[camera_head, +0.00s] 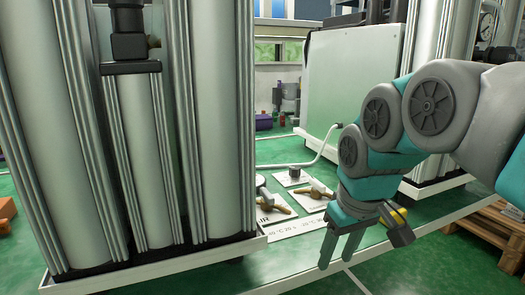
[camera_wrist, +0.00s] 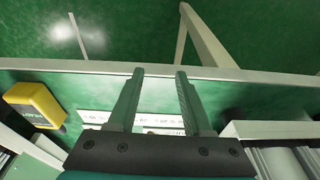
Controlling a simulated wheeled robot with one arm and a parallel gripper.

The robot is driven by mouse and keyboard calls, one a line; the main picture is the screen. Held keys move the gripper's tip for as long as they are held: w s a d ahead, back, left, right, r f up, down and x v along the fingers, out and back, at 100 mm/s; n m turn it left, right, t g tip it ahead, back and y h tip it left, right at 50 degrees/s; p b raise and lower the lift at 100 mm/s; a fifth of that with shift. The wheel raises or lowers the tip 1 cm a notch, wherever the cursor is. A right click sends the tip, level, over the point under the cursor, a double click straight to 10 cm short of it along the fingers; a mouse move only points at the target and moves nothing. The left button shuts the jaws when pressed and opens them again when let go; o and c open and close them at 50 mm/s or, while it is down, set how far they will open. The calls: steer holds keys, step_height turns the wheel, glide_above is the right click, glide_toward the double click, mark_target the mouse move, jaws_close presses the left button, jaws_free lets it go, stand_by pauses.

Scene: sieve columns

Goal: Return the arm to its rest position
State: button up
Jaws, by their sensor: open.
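My gripper (camera_head: 341,247) hangs from my grey and teal arm at the right of the head view, its fingers pointing down. It is open and empty. In the head view the gripper is in front of the pale edge of the platform (camera_head: 385,240), to the right of the white label plates. My arm is bent and reaches in from the right edge.
Tall silver sieve columns (camera_head: 225,110) stand at the left on a white-edged base. Label plates with brass-coloured valves (camera_head: 318,190) lie between them and my gripper. A grey cabinet (camera_head: 350,80) stands behind. A yellow device (camera_wrist: 36,104) is at the wrist view's left. A wooden pallet (camera_head: 497,225) is at right.

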steer(key=s+d+f+m+g+h, duration=0.1)
steer(key=s+f+m+g, duration=0.3)
steer(key=s+f, duration=1.3)
steer(key=s, duration=0.3)
steer(key=shift+d, duration=0.35)
steer(key=shift+r, duration=0.1)
